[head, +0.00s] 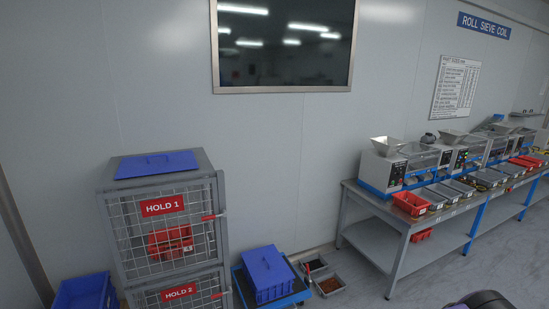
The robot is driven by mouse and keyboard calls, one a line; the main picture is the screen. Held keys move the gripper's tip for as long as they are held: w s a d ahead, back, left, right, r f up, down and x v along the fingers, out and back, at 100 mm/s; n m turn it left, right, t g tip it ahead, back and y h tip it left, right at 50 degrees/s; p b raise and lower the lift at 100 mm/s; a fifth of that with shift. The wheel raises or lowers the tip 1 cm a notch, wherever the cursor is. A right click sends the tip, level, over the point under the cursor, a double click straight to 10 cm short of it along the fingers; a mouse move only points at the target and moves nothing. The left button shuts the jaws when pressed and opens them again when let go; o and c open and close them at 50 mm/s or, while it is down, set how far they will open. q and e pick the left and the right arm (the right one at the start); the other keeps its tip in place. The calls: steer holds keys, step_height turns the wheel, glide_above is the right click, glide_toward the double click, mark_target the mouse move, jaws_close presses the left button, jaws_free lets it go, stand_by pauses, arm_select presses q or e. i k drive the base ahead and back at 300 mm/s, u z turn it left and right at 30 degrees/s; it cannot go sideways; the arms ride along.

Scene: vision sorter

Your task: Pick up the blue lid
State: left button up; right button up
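A flat blue lid (157,164) lies on top of the grey wire cage (212,168) at the left. A small raised handle shows near its middle. A blue crate (269,283) with a blue top, which looks like a closed lid, stands low to the right of the cage. Neither of my grippers is in view.
The cage has doors marked HOLD 1 (163,205) and HOLD 2; a red bin (170,242) sits inside the upper one. A blue bin (84,293) stands left of it. A workbench (395,212) with machines runs along the right.

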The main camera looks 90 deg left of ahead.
mark_target(157, 164)
steer(key=u, duration=1.65)
steer(key=i, duration=3.25)
steer(key=u, duration=4.1)
